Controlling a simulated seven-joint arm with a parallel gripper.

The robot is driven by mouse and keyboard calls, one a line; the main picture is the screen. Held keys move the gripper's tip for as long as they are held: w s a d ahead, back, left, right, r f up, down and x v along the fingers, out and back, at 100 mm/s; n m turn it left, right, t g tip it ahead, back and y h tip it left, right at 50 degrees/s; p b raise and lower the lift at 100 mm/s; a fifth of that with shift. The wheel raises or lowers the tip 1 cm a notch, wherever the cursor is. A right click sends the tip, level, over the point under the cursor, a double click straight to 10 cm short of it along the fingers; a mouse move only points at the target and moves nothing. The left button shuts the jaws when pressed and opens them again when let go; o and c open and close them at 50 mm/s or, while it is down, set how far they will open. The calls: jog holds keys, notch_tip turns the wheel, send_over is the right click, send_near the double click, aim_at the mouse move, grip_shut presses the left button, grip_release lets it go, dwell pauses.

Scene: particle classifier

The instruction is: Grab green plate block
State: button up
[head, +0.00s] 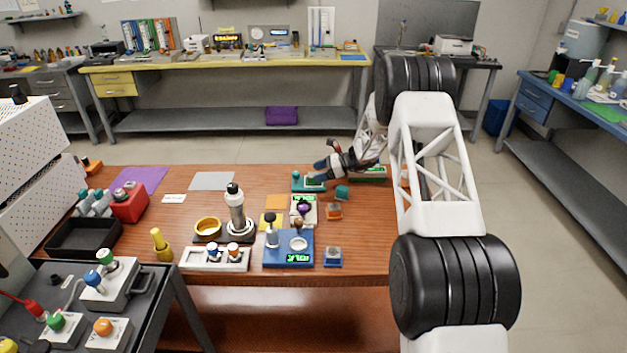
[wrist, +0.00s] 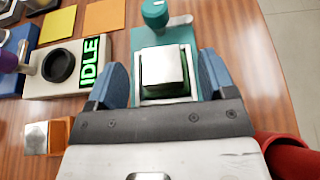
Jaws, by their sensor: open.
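My gripper (wrist: 163,80) is open, with one blue finger on each side of a block (wrist: 160,70). The block has a silver top and dark green sides, and it lies over a teal plate or device (wrist: 205,48) with a round knob. The fingers look apart from the block. In the head view my gripper (head: 318,172) is low over the teal device (head: 298,187) at the table's far side. A small teal-green block (head: 341,193) is beside it. I cannot tell if this is the block between the fingers.
An orange block with a silver plate (wrist: 60,135) lies left of my gripper in the wrist view. A beige device with an IDLE display (wrist: 40,85) is close by. A blue device (head: 275,248) and blue block (head: 333,257) are nearer the table's front. Bare wood (head: 365,235) is at right.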

jog(key=shift+x, duration=1.1)
jog(key=shift+c, duration=0.2)
jog(key=c, duration=1.1)
jog(key=shift+r, duration=0.1)
jog(key=shift+r, duration=0.8)
notch_tip(320, 180, up, 2)
jog(key=shift+r, duration=0.1)
jog(key=s+d, duration=0.1)
jog(key=s, duration=0.9)
jog(key=s+d+r, duration=0.1)
jog(key=s, duration=0.4)
jog(key=shift+s+d, duration=0.35)
jog(key=shift+s, duration=0.05)
